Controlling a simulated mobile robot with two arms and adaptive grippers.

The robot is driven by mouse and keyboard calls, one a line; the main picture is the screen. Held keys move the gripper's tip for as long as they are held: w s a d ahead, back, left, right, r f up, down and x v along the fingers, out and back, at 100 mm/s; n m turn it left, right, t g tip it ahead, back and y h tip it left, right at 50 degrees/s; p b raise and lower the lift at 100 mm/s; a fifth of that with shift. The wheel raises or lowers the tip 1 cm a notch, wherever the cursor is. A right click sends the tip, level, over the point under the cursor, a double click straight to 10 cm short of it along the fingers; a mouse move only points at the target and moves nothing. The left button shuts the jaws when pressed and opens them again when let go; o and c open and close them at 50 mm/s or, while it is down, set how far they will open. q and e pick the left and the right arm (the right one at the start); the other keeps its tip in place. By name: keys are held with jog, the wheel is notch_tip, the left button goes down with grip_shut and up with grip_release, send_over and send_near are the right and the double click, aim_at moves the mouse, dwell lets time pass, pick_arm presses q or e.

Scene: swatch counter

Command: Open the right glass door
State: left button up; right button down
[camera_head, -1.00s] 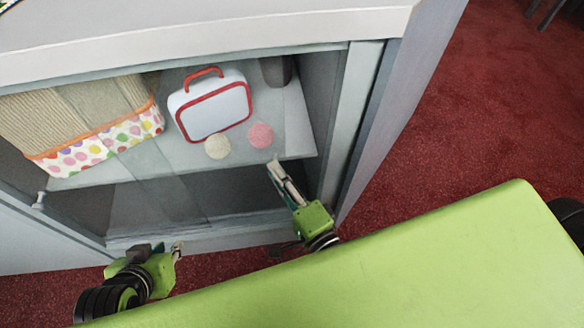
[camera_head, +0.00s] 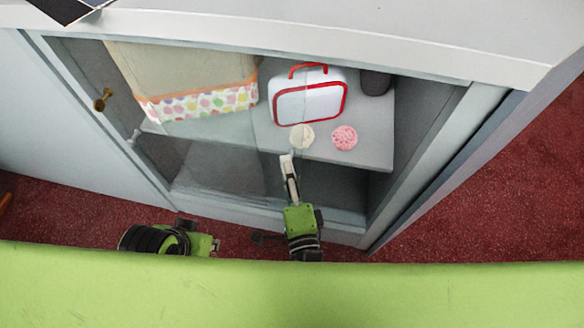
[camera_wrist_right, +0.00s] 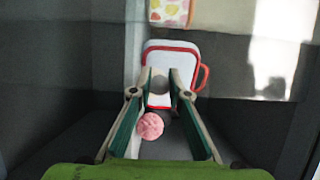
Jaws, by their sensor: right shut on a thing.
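The right glass door (camera_head: 232,165) is a clear pane low on the front of the grey cabinet. It is hard to see; a faint upright edge shows near the white case. My right gripper (camera_head: 287,162) reaches up to the cabinet front and is shut on the door near this edge. The exact contact is too small to make out. Its two fingers also show in the right wrist view (camera_wrist_right: 160,75), with a gap between them. The cabinet's right part looks uncovered. My left gripper (camera_head: 213,244) is low and apart from the cabinet; its fingers are unclear.
Inside on the shelf (camera_head: 375,155) are a dotted fabric box (camera_head: 205,104), a white case with red trim (camera_head: 325,103), a cream disc (camera_head: 302,137), a pink disc (camera_head: 344,138) and a dark cup (camera_head: 376,83). A brass knob (camera_head: 103,99) is at the left.

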jog(key=c, duration=1.9)
grip_release()
jog(key=v, duration=1.2)
